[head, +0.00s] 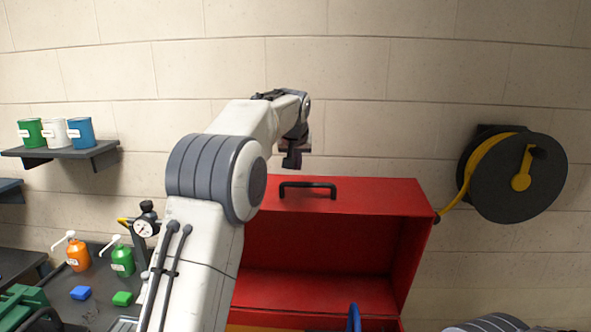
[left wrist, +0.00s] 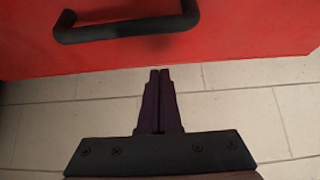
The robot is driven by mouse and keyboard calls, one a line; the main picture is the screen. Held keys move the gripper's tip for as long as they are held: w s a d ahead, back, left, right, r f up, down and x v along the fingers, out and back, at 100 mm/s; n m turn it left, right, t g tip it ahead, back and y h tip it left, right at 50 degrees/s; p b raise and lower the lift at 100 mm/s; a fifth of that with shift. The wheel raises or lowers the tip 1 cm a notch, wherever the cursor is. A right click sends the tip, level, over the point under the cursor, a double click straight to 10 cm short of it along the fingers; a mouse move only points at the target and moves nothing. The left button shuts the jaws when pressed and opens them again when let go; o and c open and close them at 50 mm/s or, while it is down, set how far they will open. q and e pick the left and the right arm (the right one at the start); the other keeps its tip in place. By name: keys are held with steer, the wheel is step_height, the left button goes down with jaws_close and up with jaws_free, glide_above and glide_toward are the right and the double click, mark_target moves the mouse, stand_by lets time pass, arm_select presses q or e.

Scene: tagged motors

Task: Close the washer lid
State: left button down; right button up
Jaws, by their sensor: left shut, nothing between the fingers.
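The red washer lid (head: 390,192) stands open and raised, with a dark open space below its front face. A black handle (head: 308,187) is on the lid near its upper edge; the handle also shows in the left wrist view (left wrist: 127,28). My left gripper (head: 292,163) is above the lid, near the handle in the picture. In the left wrist view its two fingers (left wrist: 159,72) are shut together with nothing between them, just short of the red edge and apart from the handle. My right gripper is not in view.
A black and yellow hose reel (head: 515,178) hangs on the wall at right. At left are a shelf (head: 95,152) with cups and a bench with an orange bottle (head: 77,252) and a green bottle (head: 122,261). The wall above the lid is bare.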

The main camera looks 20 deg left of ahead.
arm_select(q)
steer(key=shift+f, duration=0.4)
steer(key=shift+s+d+f, duration=0.1)
steer(key=shift+s+d, duration=0.05)
steer(key=shift+s, duration=0.35)
steer(key=shift+s+d+f, duration=0.1)
steer(key=shift+s+d, duration=0.05)
steer(key=shift+s, duration=0.3)
steer(key=shift+s+d+f, duration=0.2)
steer(key=shift+s+f, duration=0.2)
steer(key=shift+s, duration=0.2)
